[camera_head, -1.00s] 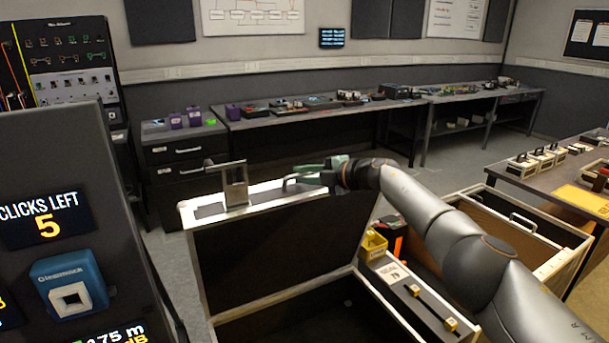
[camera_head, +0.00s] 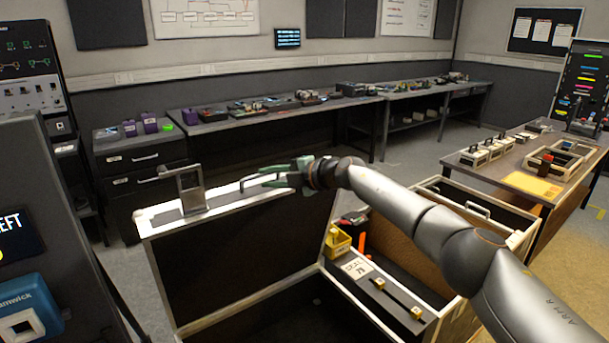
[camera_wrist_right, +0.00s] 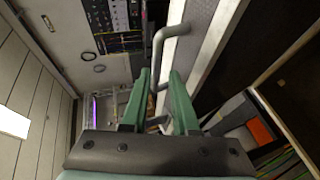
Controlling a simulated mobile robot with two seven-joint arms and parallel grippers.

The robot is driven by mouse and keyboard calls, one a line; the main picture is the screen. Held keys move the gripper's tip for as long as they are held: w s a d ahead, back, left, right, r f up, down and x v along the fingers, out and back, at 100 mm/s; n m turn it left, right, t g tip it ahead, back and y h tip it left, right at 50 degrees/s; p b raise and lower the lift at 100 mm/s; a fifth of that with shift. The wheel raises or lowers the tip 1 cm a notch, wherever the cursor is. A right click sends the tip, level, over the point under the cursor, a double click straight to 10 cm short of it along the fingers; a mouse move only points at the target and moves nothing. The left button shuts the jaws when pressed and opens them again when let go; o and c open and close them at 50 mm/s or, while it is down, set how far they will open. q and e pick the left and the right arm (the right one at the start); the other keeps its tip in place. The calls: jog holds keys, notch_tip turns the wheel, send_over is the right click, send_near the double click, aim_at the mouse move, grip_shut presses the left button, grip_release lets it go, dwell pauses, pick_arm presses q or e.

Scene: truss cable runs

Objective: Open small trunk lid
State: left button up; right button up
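The small trunk (camera_head: 195,328) stands open in front of me. Its lid (camera_head: 240,250) is raised steeply, with the dark inside facing me. A metal handle (camera_head: 250,180) sits on the lid's pale top edge; it also shows in the right wrist view (camera_wrist_right: 158,48). My right gripper (camera_head: 266,174) is at this handle. In the right wrist view its green fingers (camera_wrist_right: 160,78) are apart, with the handle bar between them and gaps showing at the sides. A grey metal bracket (camera_head: 190,188) stands on the same edge, to the left. My left gripper is out of view.
Another open case (camera_head: 490,225) stands behind my right arm. A worktable (camera_head: 530,180) is at right. Benches (camera_head: 270,125) line the back wall, with free floor before them.

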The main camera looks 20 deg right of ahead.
jog(key=v, duration=1)
jog(key=shift+s, duration=0.25)
jog(key=shift+a, duration=0.1)
